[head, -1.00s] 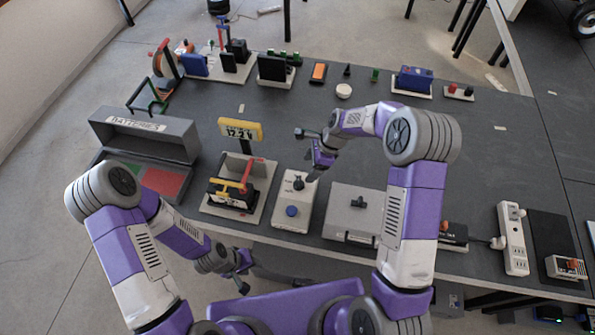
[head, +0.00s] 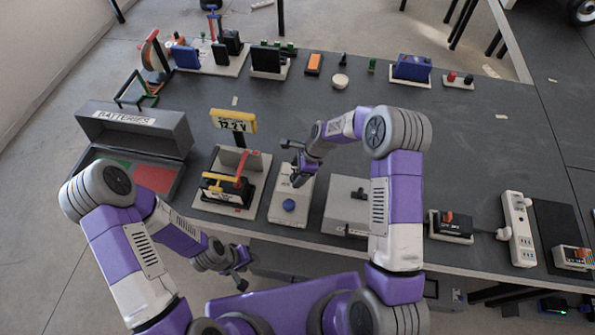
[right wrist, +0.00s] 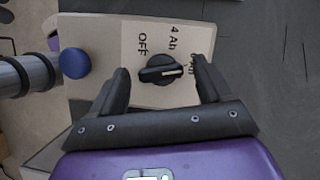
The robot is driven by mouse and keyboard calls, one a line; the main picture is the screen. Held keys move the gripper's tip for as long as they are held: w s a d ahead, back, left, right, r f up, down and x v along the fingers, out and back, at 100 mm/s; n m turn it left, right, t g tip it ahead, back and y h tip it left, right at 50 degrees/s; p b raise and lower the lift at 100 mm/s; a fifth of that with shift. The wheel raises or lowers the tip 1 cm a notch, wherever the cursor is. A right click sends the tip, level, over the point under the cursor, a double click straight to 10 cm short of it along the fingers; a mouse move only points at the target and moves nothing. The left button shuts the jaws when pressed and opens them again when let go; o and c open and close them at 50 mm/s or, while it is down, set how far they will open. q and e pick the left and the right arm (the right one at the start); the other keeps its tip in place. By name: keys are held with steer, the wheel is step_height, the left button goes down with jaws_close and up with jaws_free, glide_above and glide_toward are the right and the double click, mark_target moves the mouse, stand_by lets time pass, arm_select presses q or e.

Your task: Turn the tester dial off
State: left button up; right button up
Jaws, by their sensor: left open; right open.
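The tester (head: 279,209) is a beige box near the table's front edge with a blue button (head: 289,205) and a black dial. In the right wrist view the dial (right wrist: 161,69) sits between the finger ends of my open right gripper (right wrist: 160,75), with no clear contact visible. Its white pointer mark points right, toward a label partly hidden by the right finger, away from the "OFF" label (right wrist: 142,44). A "4 Ah" label (right wrist: 173,38) lies between. In the head view my right gripper (head: 296,172) covers most of the dial. My left gripper (head: 239,270) is open, off the table's front edge.
A battery stand with a yellow "12.2 V" display (head: 233,121) stands left of the tester. A grey case (head: 340,211) with a black knob is close on its right. A "BATTERIES" box (head: 150,132) is at the left. The table behind the tester is mostly clear.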

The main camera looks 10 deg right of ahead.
steer(key=shift+c, duration=0.2)
steer(key=c, duration=1)
